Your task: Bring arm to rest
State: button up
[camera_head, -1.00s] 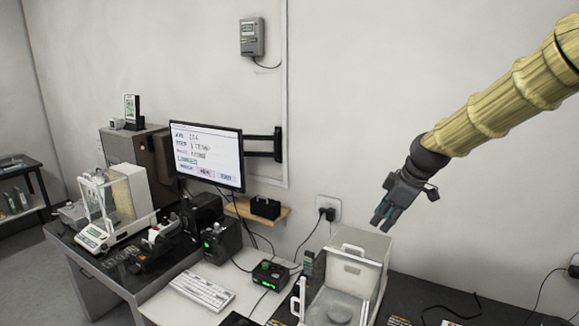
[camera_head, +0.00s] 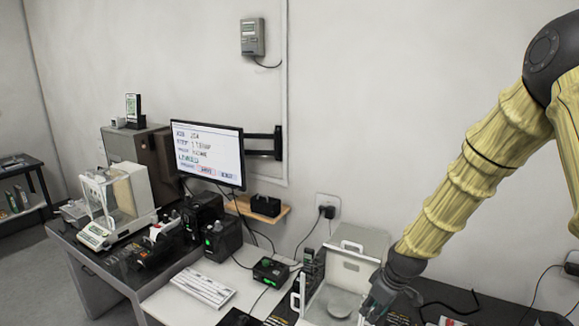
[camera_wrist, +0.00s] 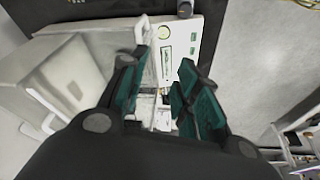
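My arm, in a yellow sleeve, reaches down from the upper right in the head view. My gripper (camera_head: 376,303) hangs low at the right side of a weighing balance with a clear draft shield (camera_head: 354,268). In the wrist view the teal fingers of my gripper (camera_wrist: 160,88) stand apart, with nothing held between them. Beyond them is a white instrument panel with a small display (camera_wrist: 181,40). I cannot tell whether the gripper touches the balance.
A second balance (camera_head: 96,234) stands on the dark table at left. A monitor (camera_head: 207,153) hangs on a wall arm. A keyboard (camera_head: 203,289) and a small box with a green readout (camera_head: 270,272) lie on the white table. Cables run at the right. The wall area above the balance is clear.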

jog(key=s+f+m+g+h, duration=0.1)
jog(key=s+f+m, duration=0.3)
jog(key=s+f, duration=1.45)
jog(key=s+f+m+g, duration=0.15)
jog(key=s+f, duration=0.25)
jog(key=s, duration=0.7)
jog(key=s+f+m+g, duration=0.1)
jog(key=s+f+m, duration=0.25)
jog(key=s, duration=0.85)
notch_tip(320, 180, down, 16)
jog(key=b, duration=1.5)
jog(key=shift+w+a+n+t+h+b, duration=0.3)
jog(key=shift+w+t+h, duration=0.05)
jog(key=shift+w+h, duration=0.1)
